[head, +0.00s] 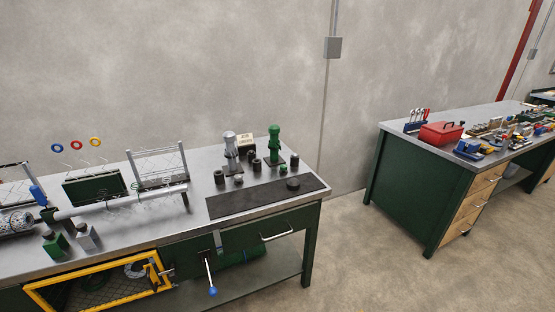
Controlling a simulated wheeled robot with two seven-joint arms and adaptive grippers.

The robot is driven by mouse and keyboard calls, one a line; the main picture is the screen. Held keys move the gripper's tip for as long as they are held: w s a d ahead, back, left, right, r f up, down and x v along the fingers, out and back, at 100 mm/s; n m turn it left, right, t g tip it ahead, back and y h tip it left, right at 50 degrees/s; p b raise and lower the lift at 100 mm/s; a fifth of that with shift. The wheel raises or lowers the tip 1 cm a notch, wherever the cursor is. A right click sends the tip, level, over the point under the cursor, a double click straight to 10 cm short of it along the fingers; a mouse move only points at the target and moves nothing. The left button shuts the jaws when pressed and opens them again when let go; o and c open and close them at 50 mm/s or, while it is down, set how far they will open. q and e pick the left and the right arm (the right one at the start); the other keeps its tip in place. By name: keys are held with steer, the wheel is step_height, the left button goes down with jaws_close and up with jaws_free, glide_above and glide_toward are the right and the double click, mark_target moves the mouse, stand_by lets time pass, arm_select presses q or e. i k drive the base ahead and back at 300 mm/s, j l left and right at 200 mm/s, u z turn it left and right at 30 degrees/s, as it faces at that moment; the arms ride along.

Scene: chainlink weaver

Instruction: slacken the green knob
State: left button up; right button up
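No round green knob can be made out for certain at this distance. A green upright fitting (274,143) stands at the back right of the near workbench (195,222), on a dark base. A similar grey upright fitting (231,150) stands to its left. A small green block-shaped thing (55,244) with a dark top sits at the bench's front left, beside a grey one (86,236). I cannot tell whether any of these carries the knob. Neither of my grippers is in view.
A dark mat (240,203) with a black puck (293,184) lies at the bench's right front. A blue-ended lever (211,290) and an open yellow mesh door (95,287) are at its front. A second bench (415,185) holds a red toolbox (441,133). Floor between is clear.

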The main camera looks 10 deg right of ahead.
mark_target(283, 168)
steer(key=i+l+z, duration=0.2)
steer(key=z, duration=0.2)
steer(key=i+z, duration=0.75)
